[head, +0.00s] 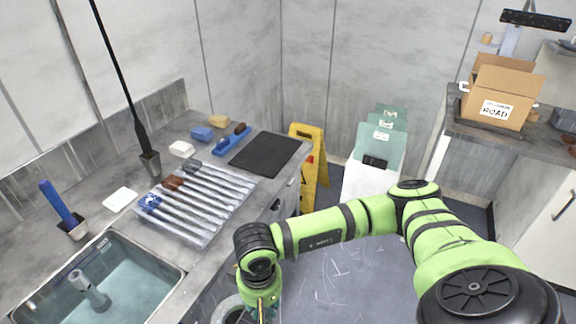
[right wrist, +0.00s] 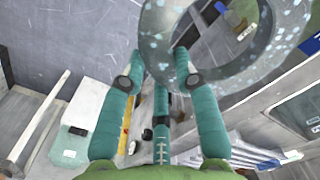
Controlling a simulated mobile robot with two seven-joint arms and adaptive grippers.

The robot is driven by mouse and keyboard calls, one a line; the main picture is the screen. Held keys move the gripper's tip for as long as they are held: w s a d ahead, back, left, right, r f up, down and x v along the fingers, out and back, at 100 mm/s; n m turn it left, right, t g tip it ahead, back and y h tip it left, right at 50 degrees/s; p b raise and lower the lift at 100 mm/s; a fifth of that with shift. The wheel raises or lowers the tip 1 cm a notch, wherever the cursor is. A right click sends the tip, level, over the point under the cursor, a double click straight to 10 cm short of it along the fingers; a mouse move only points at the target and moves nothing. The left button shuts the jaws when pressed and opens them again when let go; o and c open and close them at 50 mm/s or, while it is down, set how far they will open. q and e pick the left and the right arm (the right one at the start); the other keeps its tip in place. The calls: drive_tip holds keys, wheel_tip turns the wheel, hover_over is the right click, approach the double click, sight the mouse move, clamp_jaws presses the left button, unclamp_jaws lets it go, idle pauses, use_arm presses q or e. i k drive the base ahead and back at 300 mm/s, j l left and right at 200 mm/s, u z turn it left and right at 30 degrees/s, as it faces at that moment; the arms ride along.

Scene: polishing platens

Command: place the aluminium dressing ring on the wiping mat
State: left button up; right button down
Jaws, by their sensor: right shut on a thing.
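The aluminium dressing ring (right wrist: 243,78) is a thick, speckled grey ring at the top of the right wrist view. In the head view only part of the ring (head: 222,309) shows at the bottom edge, beside the counter front. My right gripper (right wrist: 159,66) is shut on the ring's wall, with its green fingers on either side; in the head view the gripper (head: 262,300) is partly cut off. A flat black mat (head: 265,154), which looks like the wiping mat, lies bare on the counter's far right part. My left gripper is not in view.
Several wrapped tools (head: 205,200) lie on the counter left of the mat. A blue brush (head: 231,140) and sponges (head: 202,133) lie beside it. A sink (head: 105,285) is at lower left. A yellow floor sign (head: 312,165) stands beyond the counter.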

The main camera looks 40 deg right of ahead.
sight(268, 151)
drive_tip(key=i+l+z, duration=0.1)
drive_tip(key=l, duration=0.3)
drive_tip(key=i+l, duration=0.25)
drive_tip(key=l, duration=0.15)
drive_tip(key=i+l+z, duration=0.15)
drive_tip(key=l, duration=0.25)
drive_tip(key=i+l, duration=0.25)
drive_tip(key=l, duration=0.15)
drive_tip(key=i+l, duration=0.2)
drive_tip(key=i, duration=0.15)
drive_tip(key=i+l+z, duration=0.15)
drive_tip(key=i, duration=0.2)
